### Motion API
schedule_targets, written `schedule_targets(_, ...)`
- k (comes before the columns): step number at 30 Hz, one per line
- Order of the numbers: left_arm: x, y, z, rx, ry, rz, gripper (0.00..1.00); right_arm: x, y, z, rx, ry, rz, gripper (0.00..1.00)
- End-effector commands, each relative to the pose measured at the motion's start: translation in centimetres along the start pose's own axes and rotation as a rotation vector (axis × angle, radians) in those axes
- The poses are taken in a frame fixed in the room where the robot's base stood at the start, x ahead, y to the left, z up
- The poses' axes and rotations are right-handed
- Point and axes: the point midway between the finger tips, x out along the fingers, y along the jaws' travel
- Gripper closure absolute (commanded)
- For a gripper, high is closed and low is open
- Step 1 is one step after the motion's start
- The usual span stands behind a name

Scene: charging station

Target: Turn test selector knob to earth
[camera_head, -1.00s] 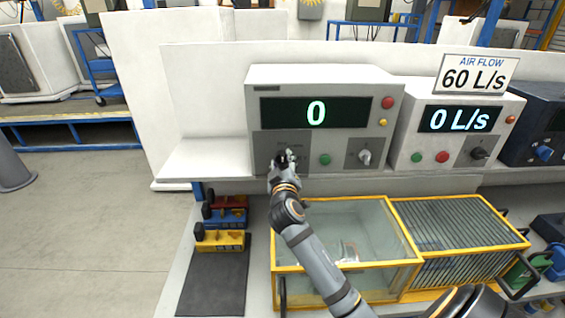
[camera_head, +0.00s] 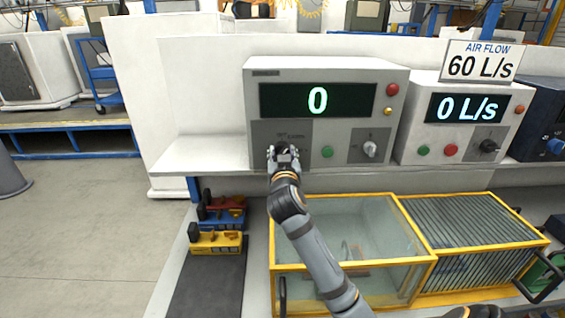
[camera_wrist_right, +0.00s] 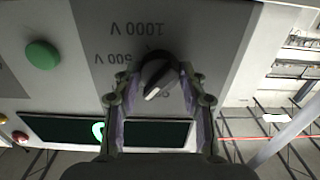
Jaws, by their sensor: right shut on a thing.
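The grey tester (camera_head: 325,75) stands on the bench, its display reading 0. Its test selector knob (camera_wrist_right: 158,72) is dark and round with a pale pointer mark. In the right wrist view the panel appears upside down, with "1000 V" and "500 V" printed by the knob; other markings are hidden or unclear. My right gripper (camera_head: 283,152) is at the panel's lower left and covers most of the knob in the head view. In the wrist view its two fingers (camera_wrist_right: 157,78) are closed on the knob's sides. My left gripper is not in view.
A green button (camera_head: 327,152) and another knob (camera_head: 370,149) sit right of my gripper. An air flow unit (camera_head: 463,115) stands to the right. Below are a yellow-framed glass box (camera_head: 340,240) and coloured padlock-like blocks (camera_head: 216,242).

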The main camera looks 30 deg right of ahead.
Motion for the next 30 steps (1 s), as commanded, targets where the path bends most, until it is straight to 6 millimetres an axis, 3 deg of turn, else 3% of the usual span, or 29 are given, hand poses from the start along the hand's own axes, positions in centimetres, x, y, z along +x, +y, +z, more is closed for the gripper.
schedule_targets(9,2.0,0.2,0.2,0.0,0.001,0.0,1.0,0.0,0.0,0.2,0.161,0.001,0.0,0.9)
schedule_targets(29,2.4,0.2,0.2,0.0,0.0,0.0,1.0,0.0,0.0,-0.1,0.214,0.001,0.0,0.9)
schedule_targets(30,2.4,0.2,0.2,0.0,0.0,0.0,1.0,0.0,0.0,-0.1,0.214,0.001,0.0,0.54)
